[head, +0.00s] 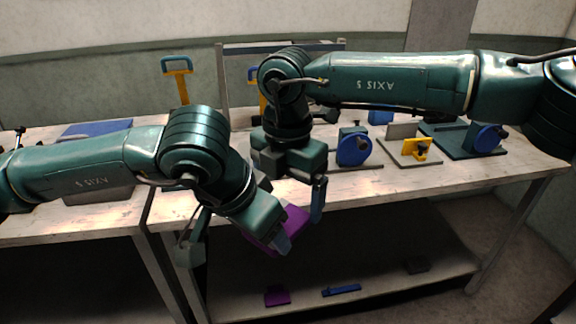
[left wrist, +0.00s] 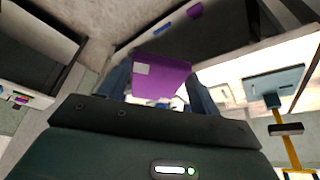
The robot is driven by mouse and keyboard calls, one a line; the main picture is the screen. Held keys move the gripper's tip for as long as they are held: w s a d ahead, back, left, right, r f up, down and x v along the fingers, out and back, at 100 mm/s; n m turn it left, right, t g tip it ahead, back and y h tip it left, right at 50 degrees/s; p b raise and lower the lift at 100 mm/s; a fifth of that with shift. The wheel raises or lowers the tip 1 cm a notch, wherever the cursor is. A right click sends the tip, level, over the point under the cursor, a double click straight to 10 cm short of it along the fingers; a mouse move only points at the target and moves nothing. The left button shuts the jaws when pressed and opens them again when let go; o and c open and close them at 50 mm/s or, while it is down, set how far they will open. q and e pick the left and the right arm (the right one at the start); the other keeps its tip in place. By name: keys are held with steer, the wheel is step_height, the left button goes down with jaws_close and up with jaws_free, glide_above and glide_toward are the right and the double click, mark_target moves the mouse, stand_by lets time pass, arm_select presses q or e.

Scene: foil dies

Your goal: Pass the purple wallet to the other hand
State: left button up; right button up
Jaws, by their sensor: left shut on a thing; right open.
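The purple wallet (head: 293,219) is held in my left gripper (head: 277,237), in front of the table edge and above the lower shelf. In the left wrist view the wallet (left wrist: 160,80), with a pale patch on one corner, sits between the two blue fingers of my left gripper (left wrist: 158,95). My right gripper (head: 295,193) is open and points down just above and beside the wallet. One blue finger shows to the right of the wallet; the other is hard to make out. I cannot tell whether the right fingers touch the wallet.
The wooden table (head: 365,185) behind carries a blue round fixture (head: 354,148), a yellow bracket (head: 416,149) and another blue wheel (head: 487,138). On the lower shelf (head: 390,272) lie a purple block (head: 277,297), a blue bar (head: 342,290) and a dark block (head: 416,267).

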steer(key=shift+f, duration=1.15)
steer(key=shift+c, duration=0.4)
arm_select(q)
steer(key=shift+d, duration=0.1)
arm_select(e)
steer(key=shift+a+r, duration=0.1)
steer(key=c, duration=0.9)
arm_select(q)
steer(key=o, duration=0.9)
steer(key=shift+s, duration=0.1)
steer(key=shift+c, duration=0.2)
arm_select(e)
steer(key=shift+c, duration=0.5)
arm_select(q)
steer(key=shift+o, duration=1.1)
